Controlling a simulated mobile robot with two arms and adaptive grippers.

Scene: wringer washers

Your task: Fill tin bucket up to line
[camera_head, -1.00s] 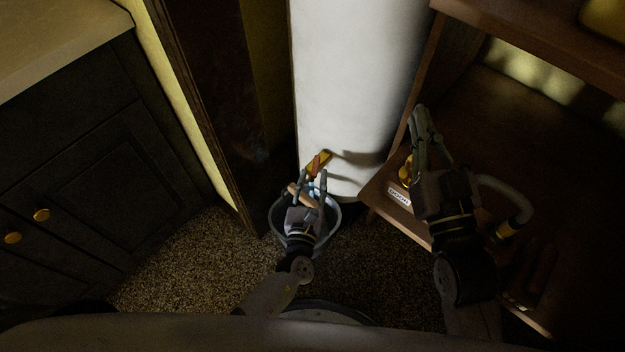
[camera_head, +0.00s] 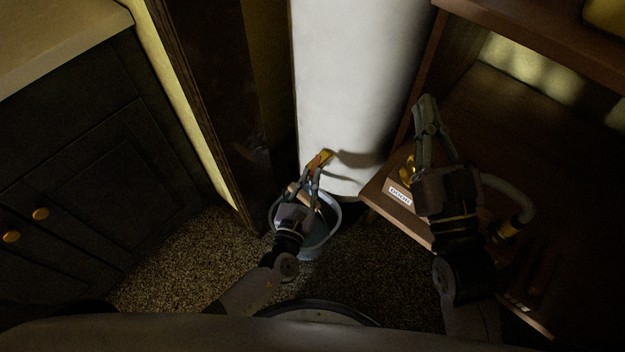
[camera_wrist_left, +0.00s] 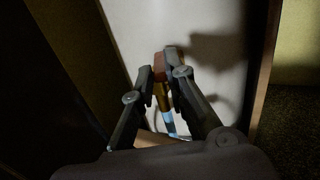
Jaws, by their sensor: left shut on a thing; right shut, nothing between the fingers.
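A tap (camera_head: 324,156) with brass-yellow and red-orange parts sticks out low on the tall white cylinder (camera_head: 355,80). My left gripper (camera_head: 315,168) is shut on the tap's reddish handle, which shows between the fingertips in the left wrist view (camera_wrist_left: 160,66). A light-blue strip (camera_wrist_left: 170,124), apparently water, shows below the brass spout. The grey bucket (camera_head: 335,216) stands on the floor under the tap, partly hidden by my left gripper. Its fill line and water level cannot be made out. My right gripper (camera_head: 426,104) is shut and empty above the wooden shelf.
The wooden shelf unit (camera_head: 408,215) on the right holds a white label (camera_head: 400,196), a yellow item (camera_head: 406,170) and a grey hose (camera_head: 515,195). A dark cabinet (camera_head: 90,185) stands left. Speckled carpet (camera_head: 190,262) is free between them.

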